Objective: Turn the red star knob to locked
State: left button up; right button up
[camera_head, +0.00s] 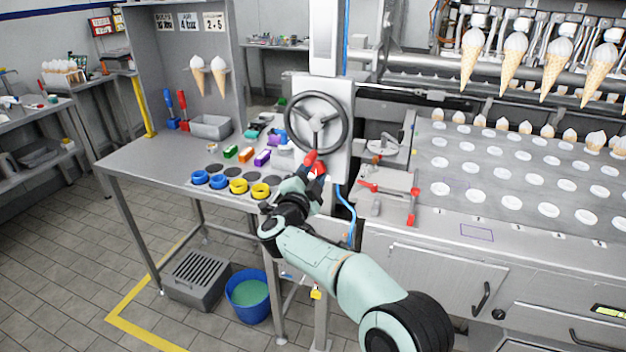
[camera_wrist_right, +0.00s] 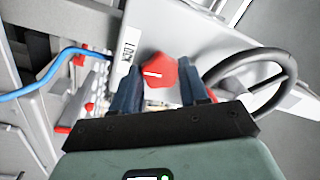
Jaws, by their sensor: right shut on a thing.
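The red star knob (camera_head: 312,160) is on the pale machine panel below the black handwheel. In the right wrist view the knob (camera_wrist_right: 160,70) faces the camera, with a short white mark on its face. A white label with dark lettering (camera_wrist_right: 128,52), seemingly reading LOCK, is on the panel to the knob's left. My right gripper (camera_head: 314,172) is at the knob; in the wrist view its dark fingers (camera_wrist_right: 158,79) stand on either side of it, shut on it. The fingers hide part of the knob in the head view. My left gripper is not in view.
The black handwheel (camera_head: 316,122) is just above the knob. A blue hose (camera_head: 347,205) hangs to its right. A red-handled clamp fixture (camera_head: 390,190) is right of my arm. Yellow and blue rings (camera_head: 238,186) and colored blocks (camera_head: 246,154) sit on the left table.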

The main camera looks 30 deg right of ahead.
jog(key=shift+m+b, duration=0.35)
jog(key=shift+m, duration=0.35)
jog(key=o, duration=1.1)
jog(key=shift+c, duration=0.2)
